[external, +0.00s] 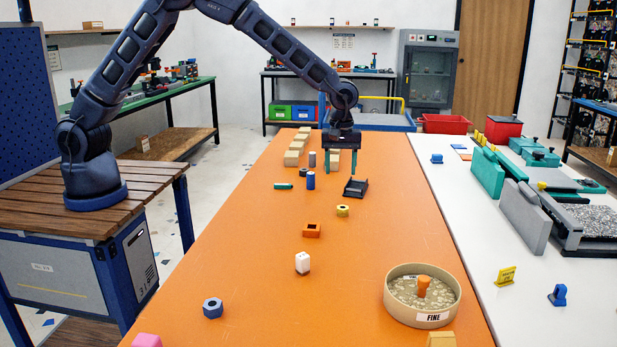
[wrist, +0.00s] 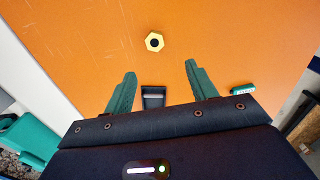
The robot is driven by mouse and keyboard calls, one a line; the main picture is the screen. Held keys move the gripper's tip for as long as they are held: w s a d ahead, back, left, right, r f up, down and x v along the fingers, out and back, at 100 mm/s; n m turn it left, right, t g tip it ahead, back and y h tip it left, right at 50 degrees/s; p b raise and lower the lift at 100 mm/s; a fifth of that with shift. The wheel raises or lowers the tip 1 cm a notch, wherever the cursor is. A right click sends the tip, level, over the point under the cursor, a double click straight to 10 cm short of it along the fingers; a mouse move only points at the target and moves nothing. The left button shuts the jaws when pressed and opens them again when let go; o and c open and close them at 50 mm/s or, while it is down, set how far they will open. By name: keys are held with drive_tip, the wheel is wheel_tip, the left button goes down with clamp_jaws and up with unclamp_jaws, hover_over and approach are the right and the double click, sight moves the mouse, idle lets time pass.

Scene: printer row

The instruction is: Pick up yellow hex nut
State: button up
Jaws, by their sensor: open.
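The yellow hex nut (external: 343,210) lies flat on the orange tabletop, its dark hole facing up. In the wrist view the nut (wrist: 147,42) is beyond the fingertips, near the top middle, with clear tabletop around it. My gripper (external: 340,174) is open and empty above the table, farther back than the nut. Its two green fingers show in the wrist view (wrist: 160,69), spread apart, with nothing between them but the table and a small black tray below. The nut is fully visible in both views.
The black tray (external: 356,187) is below and beside my gripper.

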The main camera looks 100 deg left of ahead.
wheel_tip(320, 180, down, 2)
hover_over(343, 208)
drive_tip(key=a, duration=0.1)
drive_tip(key=f, duration=0.5)
drive_tip(key=shift+s, duration=0.25)
drive_tip(key=shift+w+d+f, duration=0.1)
drive_tip(key=shift+d+f, duration=0.1)
drive_tip(key=shift+f, duration=1.15)
drive_tip(key=shift+w+d+f, duration=0.1)
drive_tip(key=shift+d+f, duration=0.05)
drive_tip(key=shift+f, duration=1.15)
drive_tip(key=c, duration=1.1)
drive_tip(key=shift+o, duration=0.2)
drive_tip(key=shift+r, duration=0.15)
